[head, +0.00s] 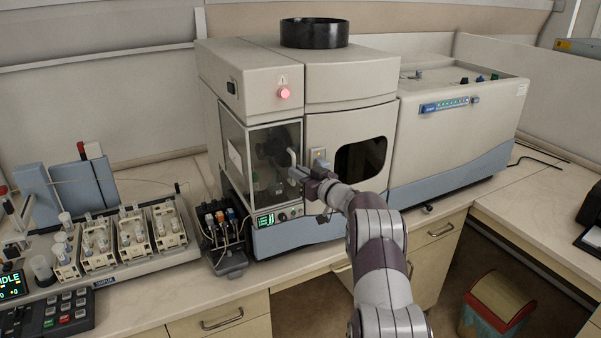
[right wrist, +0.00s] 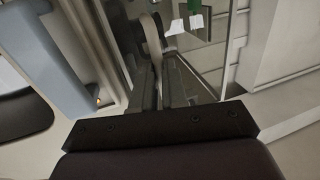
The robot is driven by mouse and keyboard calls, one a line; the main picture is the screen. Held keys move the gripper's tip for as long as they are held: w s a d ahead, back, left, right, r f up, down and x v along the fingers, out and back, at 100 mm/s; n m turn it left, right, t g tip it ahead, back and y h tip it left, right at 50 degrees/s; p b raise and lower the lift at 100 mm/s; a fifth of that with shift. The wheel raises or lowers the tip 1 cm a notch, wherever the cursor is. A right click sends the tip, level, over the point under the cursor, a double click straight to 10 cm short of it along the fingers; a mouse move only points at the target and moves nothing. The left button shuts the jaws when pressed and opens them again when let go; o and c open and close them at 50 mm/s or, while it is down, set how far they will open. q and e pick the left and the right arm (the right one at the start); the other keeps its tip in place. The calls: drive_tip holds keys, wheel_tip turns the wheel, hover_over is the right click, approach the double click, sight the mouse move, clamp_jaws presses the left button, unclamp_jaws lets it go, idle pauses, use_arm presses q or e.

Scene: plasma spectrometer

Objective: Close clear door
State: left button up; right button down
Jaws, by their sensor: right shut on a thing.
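The clear door (head: 236,160) is a see-through panel on the front left of the beige spectrometer (head: 345,115). It appears to stand in its frame, but I cannot tell whether it is fully shut. A pale curved handle (head: 292,158) sits at the door's right edge. My right gripper (head: 297,175) is at this handle. In the right wrist view the fingers (right wrist: 160,92) are shut on the handle (right wrist: 152,35), with the glass beside them. The fingers partly hide the handle's lower end. My left gripper is not in view.
A pump with coloured parts (head: 222,225) stands just below the door, close to its lower edge. An autosampler with several vial racks (head: 120,240) fills the bench at left. Bare bench (head: 150,295) lies in front.

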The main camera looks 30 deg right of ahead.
drive_tip(key=shift+d+r, duration=0.45)
drive_tip(key=shift+r, duration=0.35)
drive_tip(key=c, duration=1.4)
unclamp_jaws()
drive_tip(key=shift+o, duration=1.2)
drive_tip(key=shift+w+d+f, duration=0.1)
drive_tip(key=shift+d+f, duration=0.05)
drive_tip(key=shift+d, duration=0.1)
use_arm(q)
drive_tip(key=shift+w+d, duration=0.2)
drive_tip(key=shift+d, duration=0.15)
use_arm(e)
drive_tip(key=shift+f, duration=0.4)
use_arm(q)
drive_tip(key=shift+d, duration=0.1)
use_arm(e)
drive_tip(key=shift+f, duration=0.1)
drive_tip(key=shift+a, duration=0.1)
